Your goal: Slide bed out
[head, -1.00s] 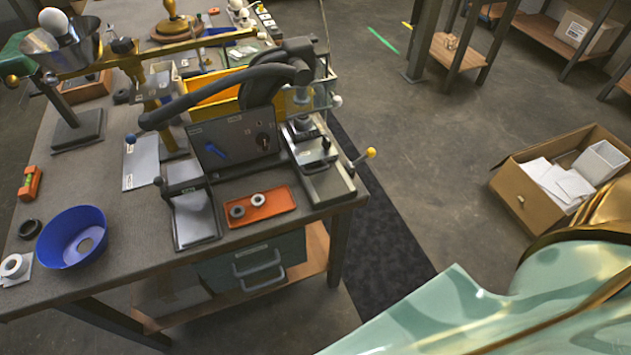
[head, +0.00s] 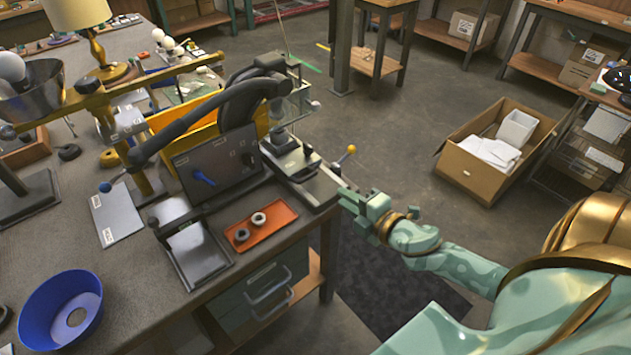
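The grey press machine (head: 228,155) stands on the workbench, with a black curved arm over it. Its metal bed (head: 312,182) lies at the right side of the machine, near the bench's right edge. A lever with a yellow ball (head: 351,149) sticks out beside the bed. My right gripper (head: 347,198), green with gold bands, is just right of the bed's near end, by the bench edge. Its fingers are small and overlap the bed's end in the picture, so I cannot tell whether they touch it or are open. My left gripper is not in view.
An orange tray (head: 278,226) with two rings lies in front of the machine. A blue bowl (head: 35,325) is at the lower left. A cardboard box (head: 470,172) stands on the floor at right. The floor beside the bench, over the dark mat (head: 385,290), is free.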

